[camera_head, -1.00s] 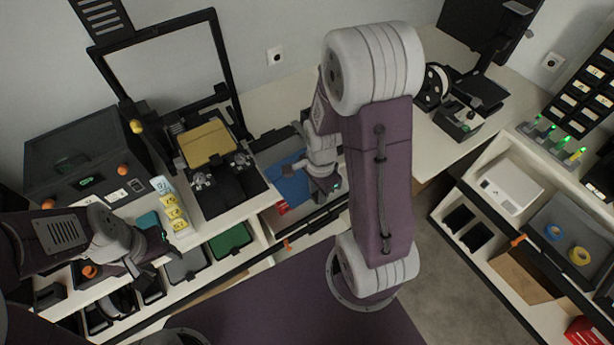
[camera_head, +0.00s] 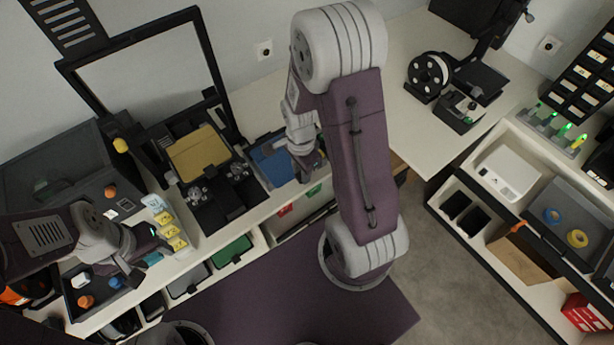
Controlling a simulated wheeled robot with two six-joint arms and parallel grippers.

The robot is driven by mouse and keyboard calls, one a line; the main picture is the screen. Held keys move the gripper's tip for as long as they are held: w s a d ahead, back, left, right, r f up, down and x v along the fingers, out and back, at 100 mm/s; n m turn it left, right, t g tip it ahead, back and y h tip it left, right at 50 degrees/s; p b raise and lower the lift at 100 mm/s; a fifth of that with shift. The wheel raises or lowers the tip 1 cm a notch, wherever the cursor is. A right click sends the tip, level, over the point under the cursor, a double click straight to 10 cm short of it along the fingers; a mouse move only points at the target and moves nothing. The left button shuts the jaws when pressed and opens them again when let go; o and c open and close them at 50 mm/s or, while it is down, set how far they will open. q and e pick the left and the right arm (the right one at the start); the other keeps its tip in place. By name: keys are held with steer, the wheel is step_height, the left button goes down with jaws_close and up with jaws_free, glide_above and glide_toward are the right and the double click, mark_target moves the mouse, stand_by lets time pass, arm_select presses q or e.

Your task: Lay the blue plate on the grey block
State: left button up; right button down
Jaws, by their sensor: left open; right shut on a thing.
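The blue plate (camera_head: 268,163) is on the right side of the black fixture on the left bench. My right gripper (camera_head: 306,170) is shut at the plate's right side, and its arm covers part of this area. A grey edge shows just behind the plate; I cannot tell whether it is the grey block, or whether the plate touches it. My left gripper (camera_head: 142,266) is open and empty at the lower left, by a small teal item (camera_head: 153,258).
A black fixture holds a yellow plate (camera_head: 199,152) left of the blue plate. A tall black frame (camera_head: 205,60) rises behind it. A tray with blue and orange pieces (camera_head: 88,301) lies below my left gripper. Open bins with green and red items (camera_head: 284,211) line the bench front.

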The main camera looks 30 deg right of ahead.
steer(key=shift+w+a+f, duration=0.1)
steer(key=shift+w, duration=0.5)
steer(key=shift+w+a+f, duration=0.1)
steer(key=shift+w, duration=1.2)
steer(key=shift+f, duration=0.15)
steer(key=shift+f+b, duration=0.65)
steer(key=shift+f, duration=0.35)
steer(key=c, duration=1.1)
jaws_free()
steer(key=shift+o, duration=0.2)
steer(key=shift+r, duration=0.15)
